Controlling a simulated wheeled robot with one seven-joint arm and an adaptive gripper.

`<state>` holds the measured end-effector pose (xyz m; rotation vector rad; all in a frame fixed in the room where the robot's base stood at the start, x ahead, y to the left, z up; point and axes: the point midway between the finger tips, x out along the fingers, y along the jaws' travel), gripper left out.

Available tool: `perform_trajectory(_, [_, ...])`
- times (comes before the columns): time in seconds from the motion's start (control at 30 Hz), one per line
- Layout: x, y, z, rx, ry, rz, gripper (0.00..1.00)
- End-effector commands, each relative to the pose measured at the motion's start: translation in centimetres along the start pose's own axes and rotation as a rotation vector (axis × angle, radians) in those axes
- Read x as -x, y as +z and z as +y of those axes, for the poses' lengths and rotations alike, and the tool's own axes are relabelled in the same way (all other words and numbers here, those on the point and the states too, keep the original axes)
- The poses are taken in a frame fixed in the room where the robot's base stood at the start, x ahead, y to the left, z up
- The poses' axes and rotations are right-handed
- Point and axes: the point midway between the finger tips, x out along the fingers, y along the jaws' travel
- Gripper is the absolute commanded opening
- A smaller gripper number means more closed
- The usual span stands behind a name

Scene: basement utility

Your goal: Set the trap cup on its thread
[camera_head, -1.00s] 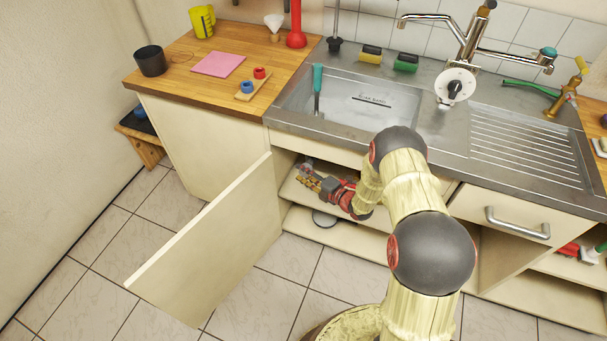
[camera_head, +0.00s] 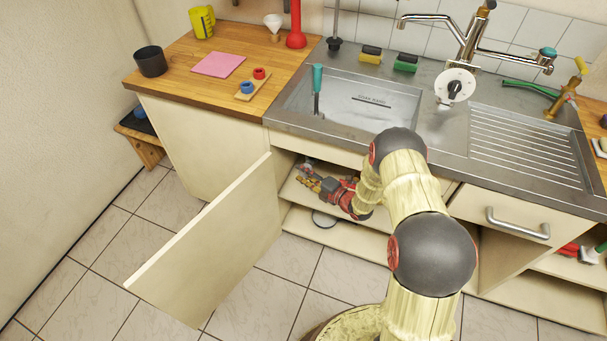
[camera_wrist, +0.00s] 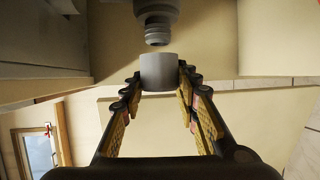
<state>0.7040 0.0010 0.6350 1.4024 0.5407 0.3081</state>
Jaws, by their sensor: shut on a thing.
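In the wrist view my gripper (camera_wrist: 160,78) is shut on the grey trap cup (camera_wrist: 160,72), with a finger on each side of it. The cup is a short plain cylinder. The grey thread (camera_wrist: 157,34) hangs from the pipe above, ribbed and narrower than the cup. In the head view my gripper (camera_head: 311,184) reaches into the open cabinet under the sink, where the cup and thread are too small and shaded to make out clearly.
The cabinet door (camera_head: 205,245) stands open at the left of my arm. The sink (camera_head: 352,104) and counter are above the gripper. A pale disc (camera_head: 324,219) lies low in the cabinet. Cabinet walls surround the pipe closely.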

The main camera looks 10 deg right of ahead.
Motion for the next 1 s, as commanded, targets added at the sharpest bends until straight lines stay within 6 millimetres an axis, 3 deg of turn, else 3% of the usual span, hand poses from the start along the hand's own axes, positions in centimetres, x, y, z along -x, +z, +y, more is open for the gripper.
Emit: perform_trajectory(1.0, [-1.0, 2.5, 0.0, 0.000, 0.000, 0.000, 0.10])
